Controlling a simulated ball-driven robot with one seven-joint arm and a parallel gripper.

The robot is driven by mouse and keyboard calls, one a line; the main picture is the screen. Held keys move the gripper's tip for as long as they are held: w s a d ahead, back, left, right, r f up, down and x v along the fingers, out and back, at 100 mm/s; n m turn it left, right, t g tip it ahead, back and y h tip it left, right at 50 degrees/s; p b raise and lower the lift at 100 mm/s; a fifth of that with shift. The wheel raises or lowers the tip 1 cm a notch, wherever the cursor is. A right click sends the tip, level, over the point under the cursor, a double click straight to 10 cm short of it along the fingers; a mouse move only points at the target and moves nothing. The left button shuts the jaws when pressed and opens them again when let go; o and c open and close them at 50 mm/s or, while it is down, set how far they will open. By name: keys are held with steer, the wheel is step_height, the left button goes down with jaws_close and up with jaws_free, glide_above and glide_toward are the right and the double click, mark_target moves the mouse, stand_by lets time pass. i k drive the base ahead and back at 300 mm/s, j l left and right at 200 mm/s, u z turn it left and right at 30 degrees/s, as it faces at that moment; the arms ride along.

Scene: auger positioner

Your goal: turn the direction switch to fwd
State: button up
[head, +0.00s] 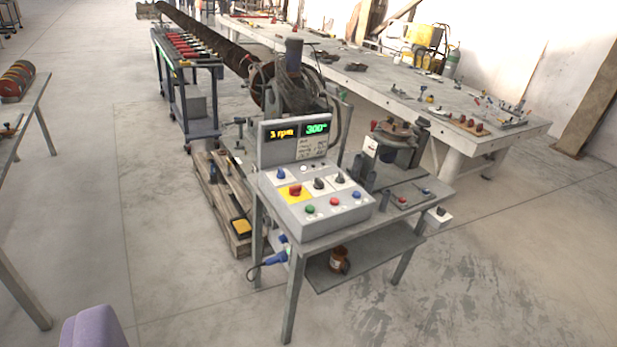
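A grey control box (325,215) stands on a small metal table, with a sloped face of knobs and buttons. Its upright display (295,135) reads "3 rpm" in yellow and "300°" in green. Two black rotary knobs sit on white plates on the sloped face, a middle knob (318,183) and a right knob (340,178). The labels are too small to read, so I cannot tell which one is the direction switch or where it points. My gripper is not in view, and nothing is seen touching the panel.
A red emergency button (295,190) on a yellow plate sits beside the knobs, with coloured buttons in front. The auger machine (295,85) stands behind the box. A pallet (220,200) lies left of the table. The floor (190,290) in front is clear.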

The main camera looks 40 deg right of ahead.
mark_target(319, 184)
steer(key=i+l, duration=0.35)
steer(key=i, duration=0.15)
steer(key=i+l+z, duration=0.1)
steer(key=i+l, duration=0.25)
steer(key=i, duration=0.15)
steer(key=i+l, duration=0.3)
steer(key=i, duration=0.2)
steer(key=i+l+z, duration=0.1)
steer(key=i+l, duration=0.2)
steer(key=i, duration=0.2)
steer(key=i+l, duration=0.25)
steer(key=i, duration=0.3)
steer(key=l+z, duration=0.05)
